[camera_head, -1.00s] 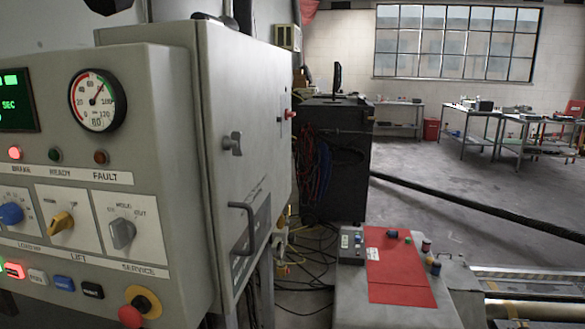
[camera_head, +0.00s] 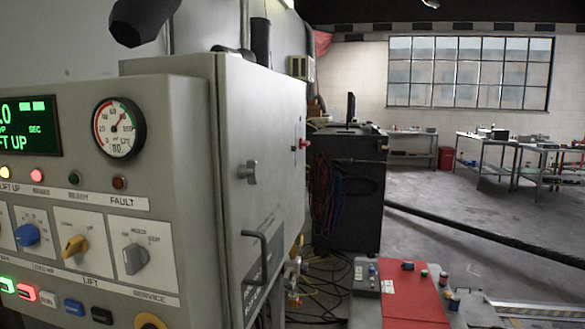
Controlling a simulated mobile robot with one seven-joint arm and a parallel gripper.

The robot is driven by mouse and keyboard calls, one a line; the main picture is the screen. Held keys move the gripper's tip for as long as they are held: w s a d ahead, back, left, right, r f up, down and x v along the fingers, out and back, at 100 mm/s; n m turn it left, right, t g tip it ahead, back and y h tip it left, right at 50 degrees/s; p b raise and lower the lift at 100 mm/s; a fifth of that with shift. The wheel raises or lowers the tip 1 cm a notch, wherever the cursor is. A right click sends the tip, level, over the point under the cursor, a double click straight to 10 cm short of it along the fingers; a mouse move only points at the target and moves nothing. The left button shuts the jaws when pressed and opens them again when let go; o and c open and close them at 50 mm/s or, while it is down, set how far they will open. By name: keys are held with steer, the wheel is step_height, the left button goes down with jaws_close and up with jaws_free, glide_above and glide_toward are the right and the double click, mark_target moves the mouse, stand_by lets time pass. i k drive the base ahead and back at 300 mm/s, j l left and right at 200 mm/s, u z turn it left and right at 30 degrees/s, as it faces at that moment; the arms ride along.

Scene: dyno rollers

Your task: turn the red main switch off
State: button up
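A small red knob (camera_head: 303,143) sticks out from the far part of the grey cabinet's door side; it may be the red main switch, but it is too small and edge-on to read its position. The grey cabinet (camera_head: 262,110) has a door with a turn latch (camera_head: 247,171) and a bar handle (camera_head: 256,257). I cannot make out my gripper in this view.
The control panel (camera_head: 170,110) fills the left, with lit lamps, knobs and a gauge (camera_head: 118,127). A dark rounded object (camera_head: 145,20) hangs at the top left. A black cart (camera_head: 347,190), cables and a red-topped console (camera_head: 412,290) stand beyond. Open floor lies right.

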mark_target(302, 144)
steer(key=i+l, duration=0.15)
steer(key=l, duration=0.25)
steer(key=i+l, duration=0.1)
steer(key=l, duration=0.3)
steer(key=i+l, duration=1.9)
steer(key=l, duration=0.2)
